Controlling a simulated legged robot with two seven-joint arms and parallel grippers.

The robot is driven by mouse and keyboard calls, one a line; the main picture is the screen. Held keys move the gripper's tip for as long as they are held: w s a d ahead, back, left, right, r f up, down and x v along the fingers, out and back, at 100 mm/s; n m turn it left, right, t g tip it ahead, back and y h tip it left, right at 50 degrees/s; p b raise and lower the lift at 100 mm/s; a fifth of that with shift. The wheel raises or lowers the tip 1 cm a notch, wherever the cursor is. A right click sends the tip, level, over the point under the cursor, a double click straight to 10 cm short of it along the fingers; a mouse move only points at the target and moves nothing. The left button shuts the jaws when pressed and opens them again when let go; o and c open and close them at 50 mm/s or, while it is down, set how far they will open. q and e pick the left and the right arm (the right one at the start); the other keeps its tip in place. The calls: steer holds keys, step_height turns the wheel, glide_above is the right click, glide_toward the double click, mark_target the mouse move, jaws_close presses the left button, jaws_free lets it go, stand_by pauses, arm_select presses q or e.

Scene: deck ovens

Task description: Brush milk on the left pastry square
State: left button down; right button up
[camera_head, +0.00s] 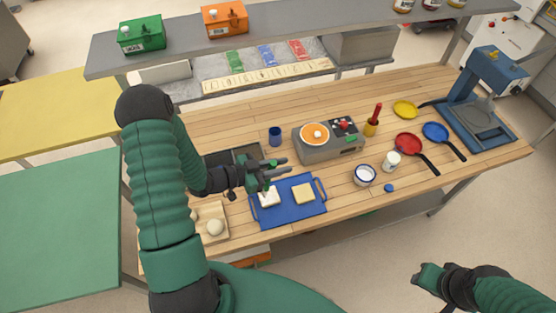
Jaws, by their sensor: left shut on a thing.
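Two pale pastry squares lie on a blue tray (285,218) near the front of the wooden table: the left pastry square (270,200) and the right pastry square (303,194). My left gripper (276,171) is just above and behind the left square and partly covers it. It is shut on a small brush-like thing (263,188), mostly hidden by the fingers. Its lower end is at the left square; I cannot tell whether it touches. A white bowl with a blue rim (365,175) stands right of the tray. My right gripper (429,282) is low at the right, away from the table.
A grey cooker with an orange pan (315,133) stands behind the tray. A blue cup (275,136), a white jar (391,161) and red (408,142) and blue (436,131) pans are around.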

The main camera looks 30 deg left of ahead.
arm_select(q)
steer(key=shift+a+f, duration=0.25)
steer(key=shift+f, duration=0.35)
steer(key=a+f+n+t+b, duration=0.1)
steer(key=a+f+n+b, duration=0.1)
steer(key=f+b, duration=0.3)
steer(key=shift+w+a+f+n+h, duration=0.2)
steer(key=shift+w+a+n+h, duration=0.1)
steer(key=shift+a+n, duration=0.15)
steer(key=shift+d, duration=0.1)
